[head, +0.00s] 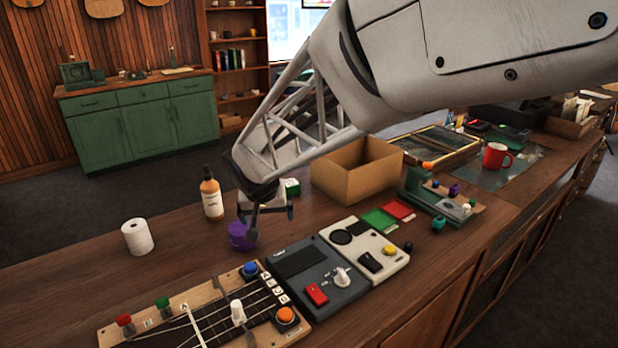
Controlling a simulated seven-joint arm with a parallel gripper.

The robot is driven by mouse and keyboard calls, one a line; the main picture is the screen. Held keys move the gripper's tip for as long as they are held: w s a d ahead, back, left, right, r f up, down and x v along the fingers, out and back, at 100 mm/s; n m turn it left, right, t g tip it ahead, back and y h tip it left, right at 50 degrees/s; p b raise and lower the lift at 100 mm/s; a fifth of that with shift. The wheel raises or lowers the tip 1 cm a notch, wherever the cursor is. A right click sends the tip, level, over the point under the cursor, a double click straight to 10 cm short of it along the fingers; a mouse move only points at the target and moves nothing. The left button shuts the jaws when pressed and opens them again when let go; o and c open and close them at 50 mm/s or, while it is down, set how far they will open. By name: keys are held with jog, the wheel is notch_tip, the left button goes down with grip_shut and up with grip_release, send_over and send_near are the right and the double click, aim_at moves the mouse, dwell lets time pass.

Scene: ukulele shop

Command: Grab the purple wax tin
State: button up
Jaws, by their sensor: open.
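The purple wax tin (237,238) stands on the wooden counter, behind the fretboard-like panel. My gripper (270,220) is open and points down at the tin. One finger overlaps the tin's right side in the picture, and the other finger is further right with nothing between them that I can make out. I cannot tell whether the finger touches the tin. Part of the tin's upper right is hidden behind the finger.
A brown bottle (211,196) and a white paper roll (137,237) stand left of the tin. The fretboard panel (215,318) and a dark grey device (318,281) lie in front. An open cardboard box (345,181) and a green-and-white box (291,187) are behind, to the right.

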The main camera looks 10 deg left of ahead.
send_over(241, 229)
jog(key=s, duration=0.3)
jog(key=f, duration=0.2)
jog(key=shift+w+d+f+n, duration=0.15)
jog(key=shift+w+f+n, duration=0.15)
jog(key=shift+f, duration=0.1)
jog(key=shift+s, duration=0.1)
jog(key=shift+x, duration=1.3)
jog(key=shift+x, duration=2.6)
jog(key=shift+r, duration=0.1)
jog(key=c, duration=1)
